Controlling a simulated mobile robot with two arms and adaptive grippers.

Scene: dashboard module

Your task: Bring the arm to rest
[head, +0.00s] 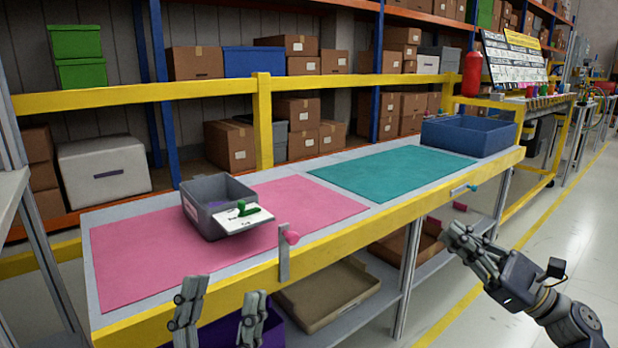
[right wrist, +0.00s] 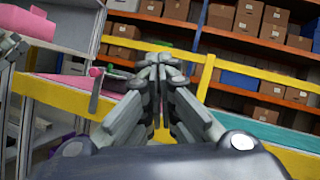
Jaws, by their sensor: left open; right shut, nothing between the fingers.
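My left gripper (head: 220,316) is at the bottom of the head view, in front of the table's near edge. Its two fingers stand apart and nothing is between them. My right gripper (head: 462,240) is to the right, off the table's near side, over the floor. Its fingers are closed together and hold nothing. In the right wrist view its fingertips (right wrist: 157,72) meet in the middle, with the table edge behind them.
The table (head: 190,322) has a yellow front edge, a pink mat (head: 130,270) and a teal mat (head: 390,172). A grey bin (head: 205,220) with a white card stands on the pink mat. A blue crate (head: 468,138) is at the far right end. Open floor lies right.

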